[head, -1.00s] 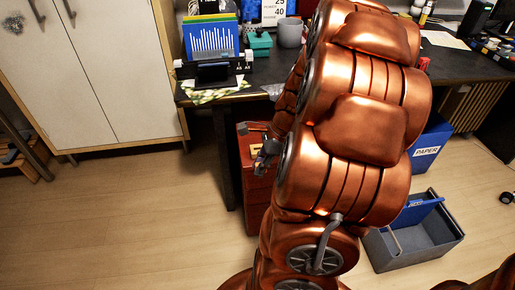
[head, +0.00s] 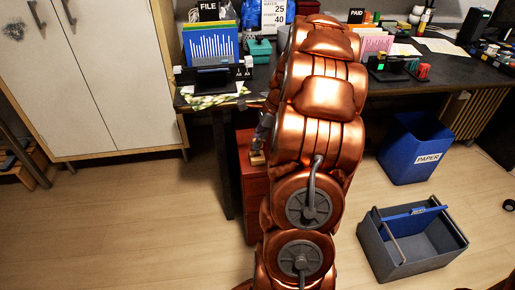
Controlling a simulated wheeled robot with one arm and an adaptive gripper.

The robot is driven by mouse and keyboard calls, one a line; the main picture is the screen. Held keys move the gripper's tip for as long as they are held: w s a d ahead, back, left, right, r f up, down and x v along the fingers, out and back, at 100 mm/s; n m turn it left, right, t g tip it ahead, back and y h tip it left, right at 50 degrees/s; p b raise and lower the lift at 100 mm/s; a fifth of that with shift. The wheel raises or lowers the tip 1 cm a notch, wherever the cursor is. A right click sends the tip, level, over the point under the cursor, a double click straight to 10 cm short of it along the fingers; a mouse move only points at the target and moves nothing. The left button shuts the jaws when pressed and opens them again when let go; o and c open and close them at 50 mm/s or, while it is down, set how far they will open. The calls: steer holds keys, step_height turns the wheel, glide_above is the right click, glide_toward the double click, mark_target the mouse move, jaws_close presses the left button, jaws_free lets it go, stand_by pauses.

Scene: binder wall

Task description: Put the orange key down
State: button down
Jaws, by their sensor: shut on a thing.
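My gripper (head: 262,137) shows only in part, as a small dark grey shape at the left edge of my copper arm. It is over the top of the red drawer cabinet (head: 256,186), below the front edge of the desk. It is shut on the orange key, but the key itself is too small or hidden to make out. A small tan patch (head: 257,158) shows just below the gripper; I cannot tell what it is. My arm hides the right part of the cabinet.
The dark desk (head: 440,62) runs across the back with file holders and a phone stand. A blue paper bin (head: 405,165) and an open grey crate (head: 425,262) stand on the floor at right. A white cupboard (head: 105,75) is at left.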

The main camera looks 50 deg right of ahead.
steer(key=shift+w+d, duration=0.2)
steer(key=shift+d, duration=0.05)
steer(key=shift+w+f, duration=0.1)
steer(key=shift+f, duration=0.15)
steer(key=shift+f+b, duration=0.55)
steer(key=shift+f, duration=0.95)
steer(key=c, duration=1.1)
jaws_free()
steer(key=shift+f, duration=0.1)
steer(key=shift+c, duration=0.2)
